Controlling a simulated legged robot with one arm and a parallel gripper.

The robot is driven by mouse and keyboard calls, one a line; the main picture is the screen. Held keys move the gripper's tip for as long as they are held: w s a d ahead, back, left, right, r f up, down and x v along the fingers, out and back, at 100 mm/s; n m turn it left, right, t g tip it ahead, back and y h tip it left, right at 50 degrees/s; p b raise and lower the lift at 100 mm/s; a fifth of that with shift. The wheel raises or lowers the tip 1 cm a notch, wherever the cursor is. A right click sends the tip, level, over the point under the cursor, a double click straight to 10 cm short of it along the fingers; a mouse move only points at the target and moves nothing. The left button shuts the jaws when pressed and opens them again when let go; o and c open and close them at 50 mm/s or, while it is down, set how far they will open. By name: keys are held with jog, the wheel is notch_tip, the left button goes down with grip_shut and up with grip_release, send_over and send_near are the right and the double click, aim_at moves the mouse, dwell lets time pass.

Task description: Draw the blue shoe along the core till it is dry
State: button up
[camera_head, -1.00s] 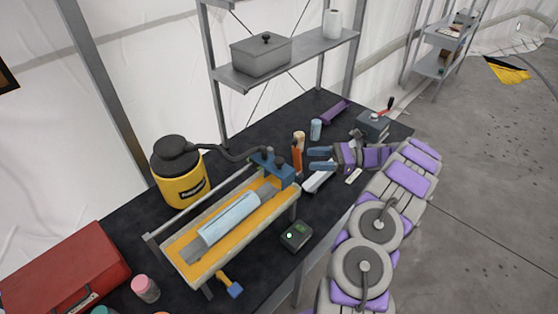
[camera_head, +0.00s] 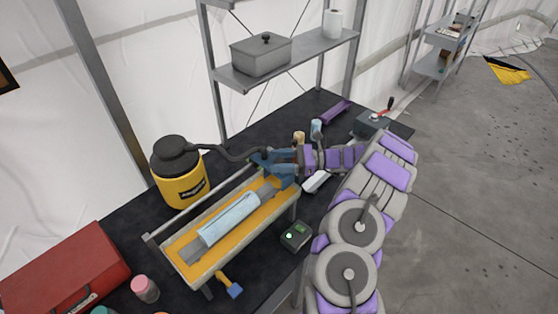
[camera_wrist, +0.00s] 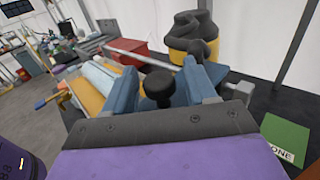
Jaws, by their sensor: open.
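The blue shoe (camera_head: 262,158) sits at the right end of the tray (camera_head: 169,246), joined to a dark hose, partly hidden by my gripper. The core (camera_head: 229,219), a pale blue cylinder, lies lengthwise in the yellow-lined tray; it also shows in the wrist view (camera_wrist: 97,76). My gripper (camera_head: 276,167) is open at the shoe. In the wrist view, its blue fingers (camera_wrist: 160,78) stand on either side of the shoe's black knob (camera_wrist: 157,90). I cannot tell whether they touch it.
A yellow vacuum (camera_head: 181,178) stands behind the tray, its hose running to the shoe. A red toolbox (camera_head: 62,272) is at the left. A small dark meter (camera_head: 296,236) lies in front. A green card (camera_wrist: 285,137) shows at right in the wrist view.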

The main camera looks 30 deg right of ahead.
jog(key=shift+c, duration=0.4)
grip_shut()
jog(key=shift+r, duration=0.1)
